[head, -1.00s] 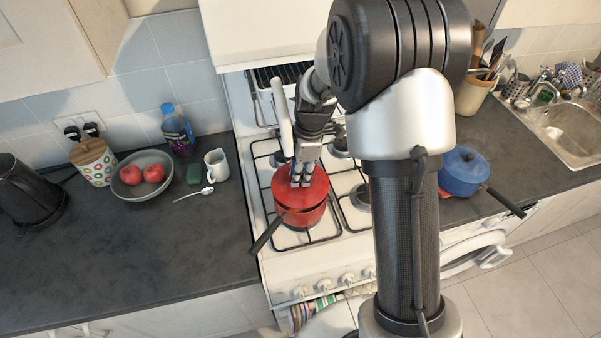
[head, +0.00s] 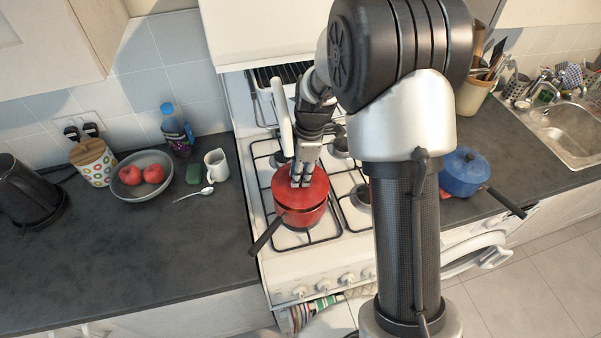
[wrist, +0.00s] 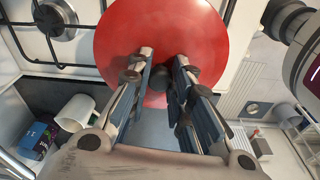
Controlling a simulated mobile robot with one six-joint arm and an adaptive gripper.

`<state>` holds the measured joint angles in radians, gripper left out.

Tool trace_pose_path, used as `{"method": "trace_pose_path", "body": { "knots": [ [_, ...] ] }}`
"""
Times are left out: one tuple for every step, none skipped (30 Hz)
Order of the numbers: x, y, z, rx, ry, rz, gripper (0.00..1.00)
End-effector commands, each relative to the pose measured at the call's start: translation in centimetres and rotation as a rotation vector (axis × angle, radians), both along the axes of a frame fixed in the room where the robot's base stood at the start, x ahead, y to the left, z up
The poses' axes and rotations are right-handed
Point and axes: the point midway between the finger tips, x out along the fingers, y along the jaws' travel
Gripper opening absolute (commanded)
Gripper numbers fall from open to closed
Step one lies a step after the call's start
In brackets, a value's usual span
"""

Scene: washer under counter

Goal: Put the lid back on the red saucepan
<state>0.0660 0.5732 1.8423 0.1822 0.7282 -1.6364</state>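The red saucepan (head: 302,217) stands on the front left burner of the white cooker, its dark handle (head: 265,237) pointing to the front left. The red lid (head: 314,183) is over the pan's mouth; I cannot tell whether it is fully seated. In the wrist view the lid (wrist: 115,45) is a wide red disc below my fingers. My gripper (head: 301,178) points down at the lid's middle. In the wrist view my gripper (wrist: 162,76) has its fingers either side of the dark knob, which they partly hide, and seems closed on it.
A blue pot (head: 463,174) stands on the right counter near the sink (head: 575,130). On the left counter are a bowl with red fruit (head: 142,190), a white jug (head: 216,164), a spoon (head: 194,194) and a kettle (head: 28,195). The left counter's front is clear.

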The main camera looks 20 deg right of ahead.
Motion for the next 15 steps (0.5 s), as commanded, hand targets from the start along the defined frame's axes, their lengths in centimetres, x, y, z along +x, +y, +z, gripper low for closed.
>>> {"method": "trace_pose_path", "body": {
  "knots": [
    [0.02,-0.01,0.02,0.000,-0.001,0.000,0.23],
    [0.01,0.00,0.02,0.000,-0.001,0.000,0.25],
    [0.01,0.00,0.02,0.000,-0.001,0.000,0.28],
    [0.01,0.00,0.02,0.000,-0.001,0.000,0.30],
    [0.01,0.00,0.01,0.000,0.000,0.000,0.32],
    [0.01,0.00,0.01,0.000,-0.001,0.000,0.35],
    [0.01,0.00,0.01,0.000,-0.001,0.000,0.37],
    [0.01,0.00,0.01,0.000,0.000,0.000,0.39],
    [0.01,0.00,0.01,0.000,0.000,0.000,0.41],
    [0.01,0.00,0.01,0.000,0.000,0.000,0.43],
    [0.01,0.00,0.00,0.000,0.000,0.000,0.43],
    [0.01,0.00,0.00,0.000,0.000,0.000,0.43],
    [0.01,0.00,0.00,0.000,0.000,0.000,0.43],
    [0.00,0.00,0.00,0.000,0.000,0.000,0.43],
    [0.00,0.00,0.00,0.000,0.000,0.000,0.43]
  ]
}}
